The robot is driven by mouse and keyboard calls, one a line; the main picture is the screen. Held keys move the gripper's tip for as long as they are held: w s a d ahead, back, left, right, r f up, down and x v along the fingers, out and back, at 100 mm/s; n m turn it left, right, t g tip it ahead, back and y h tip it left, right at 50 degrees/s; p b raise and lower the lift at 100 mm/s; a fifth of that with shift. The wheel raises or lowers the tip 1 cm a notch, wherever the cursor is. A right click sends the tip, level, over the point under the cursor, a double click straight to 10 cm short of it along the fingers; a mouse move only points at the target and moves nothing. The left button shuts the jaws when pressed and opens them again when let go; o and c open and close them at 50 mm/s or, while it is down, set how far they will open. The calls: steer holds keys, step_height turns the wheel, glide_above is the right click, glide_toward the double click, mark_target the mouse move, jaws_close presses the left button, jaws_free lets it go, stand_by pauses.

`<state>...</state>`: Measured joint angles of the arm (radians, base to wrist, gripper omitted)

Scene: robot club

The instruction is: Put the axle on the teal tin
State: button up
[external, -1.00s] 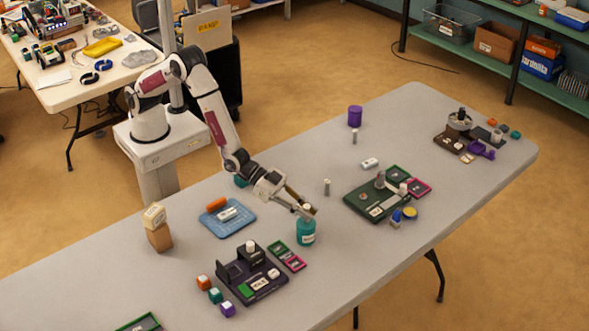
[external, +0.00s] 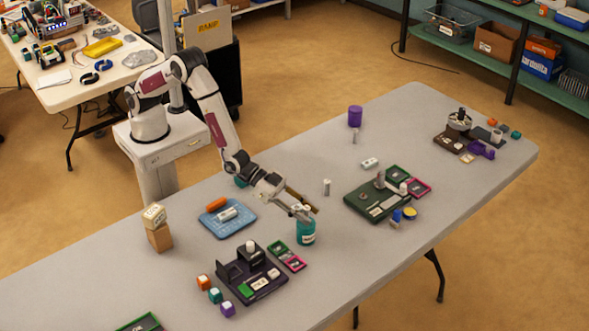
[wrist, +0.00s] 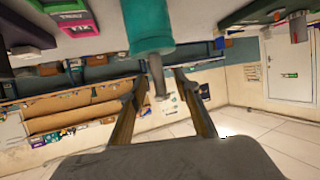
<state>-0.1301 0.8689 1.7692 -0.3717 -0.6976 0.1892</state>
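The teal tin (external: 306,236) stands upright on the grey table, directly below my gripper. In the wrist view the teal tin (wrist: 148,28) is at the top, because that view is upside down. In the external view my gripper (external: 306,209) largely hides the axle.
A blue tray (external: 229,220) lies left of the tin. A dark fixture (external: 262,285) with small green and pink trays stands in front. A green board (external: 365,208) with parts lies to the right. Bare table surrounds the tin.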

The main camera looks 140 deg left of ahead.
steer(key=shift+r, duration=0.2)
steer(key=shift+v, duration=0.9)
steer(key=v, duration=1)
steer(key=shift+d, duration=0.1)
